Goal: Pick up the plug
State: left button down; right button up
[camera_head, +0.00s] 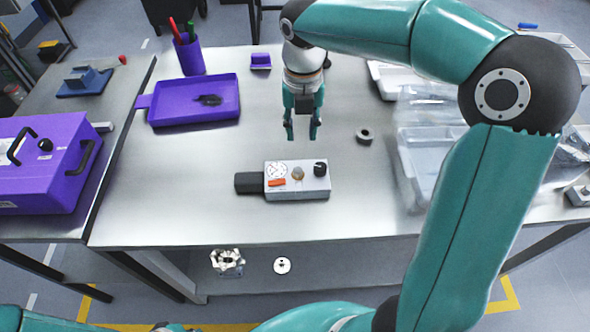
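I cannot tell for sure which thing is the plug. A small dark round piece with a lighter centre (364,136) lies on the metal table, right of my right gripper; it may be the plug. My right gripper (303,128) points down over the middle of the table, fingers apart, with nothing between them. A grey box (312,184) with a gauge, an orange switch, a brass-coloured fitting and a black knob lies nearer the front edge, below the gripper in the picture. A black block (248,183) adjoins its left end. My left gripper is out of view.
A purple tray (157,118) holding a dark object, a purple pen cup (190,56) and a small purple block (261,61) stand at the back left. Clear bins (419,165) stand on the right, partly behind my arm. A machined part (228,262) and a pale disc (282,266) lie below.

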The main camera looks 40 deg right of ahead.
send_over(298, 168)
jog(key=f, duration=0.6)
jog(key=shift+w+d+f, duration=0.25)
jog(key=shift+f, duration=0.1)
jog(key=shift+s+a+f+p, duration=0.1)
jog(key=shift+a+f+p, duration=0.05)
jog(key=shift+f, duration=1.2)
jog(key=shift+s+a+f+p, duration=0.1)
jog(key=shift+f+p, duration=0.05)
jog(key=shift+f, duration=1.2)
grip_shut()
